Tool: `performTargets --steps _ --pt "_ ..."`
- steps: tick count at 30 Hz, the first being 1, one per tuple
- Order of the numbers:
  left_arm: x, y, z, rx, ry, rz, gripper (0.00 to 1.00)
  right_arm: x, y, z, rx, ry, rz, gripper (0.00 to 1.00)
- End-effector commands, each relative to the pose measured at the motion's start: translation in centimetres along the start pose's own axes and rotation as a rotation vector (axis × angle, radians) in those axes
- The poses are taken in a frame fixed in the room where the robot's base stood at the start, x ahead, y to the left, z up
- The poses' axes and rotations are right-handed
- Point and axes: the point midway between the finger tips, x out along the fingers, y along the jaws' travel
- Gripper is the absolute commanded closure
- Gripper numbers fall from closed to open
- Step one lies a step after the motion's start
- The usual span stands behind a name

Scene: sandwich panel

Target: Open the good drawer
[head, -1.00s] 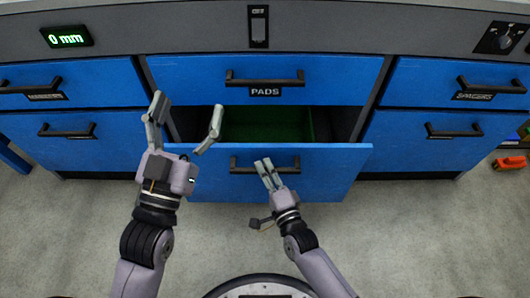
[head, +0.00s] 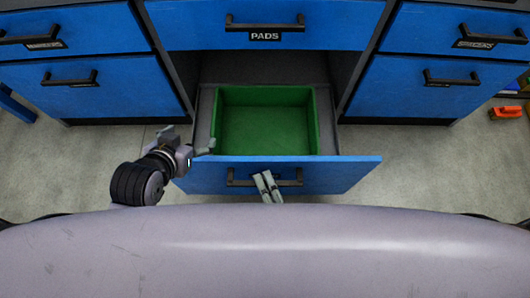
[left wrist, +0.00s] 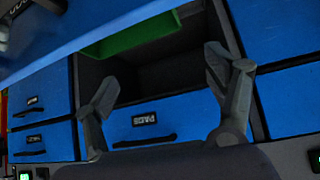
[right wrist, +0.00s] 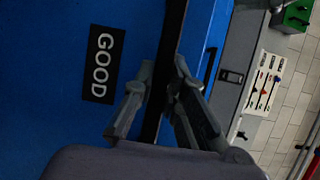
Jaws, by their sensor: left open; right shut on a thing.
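The good drawer (head: 350,172) is the lower middle blue drawer. It stands pulled out, with a green bin (head: 264,122) inside that looks empty. Its "GOOD" label (right wrist: 101,64) shows in the right wrist view. My right gripper (head: 266,183) is shut on the drawer's dark bar handle (head: 238,178), at about the middle of the front. The handle also runs between its fingers in the right wrist view (right wrist: 160,95). My left gripper (head: 190,140) is open and empty beside the drawer's left front corner. It also shows open in the left wrist view (left wrist: 165,95).
The closed PADS drawer (head: 190,25) is above. Closed blue drawers stand at left (head: 110,95) and right (head: 410,100). An orange object (head: 506,112) lies on the floor at far right. My own body covers the lower head view.

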Motion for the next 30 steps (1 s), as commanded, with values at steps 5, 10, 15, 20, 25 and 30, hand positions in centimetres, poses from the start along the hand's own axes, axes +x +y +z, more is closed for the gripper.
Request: performTargets --steps 5,10,15,20,25,30 --pt "-0.3 -0.1 1.2 -0.001 -0.058 -0.003 0.22 -2.5 0.1 1.0 -0.002 -0.001 0.005 1.00" --pt "-0.4 -0.2 1.7 -0.002 -0.083 -0.004 0.22 -3.5 0.2 1.4 -0.002 0.000 0.004 1.00" --pt "-0.5 -0.2 1.9 -0.002 -0.092 -0.005 0.22 -3.9 0.2 1.5 -0.003 0.000 0.003 1.00" --pt "-0.5 -0.2 1.9 -0.002 -0.092 -0.005 0.22 -3.9 0.2 1.5 -0.003 0.000 0.003 1.00" --pt "-0.5 -0.2 1.9 -0.002 -0.092 -0.005 0.22 -3.8 0.2 1.5 -0.003 0.000 0.003 0.85" --pt "-0.5 -0.2 1.9 -0.002 -0.092 -0.004 0.22 -3.8 0.1 1.5 -0.002 0.000 0.002 0.74"
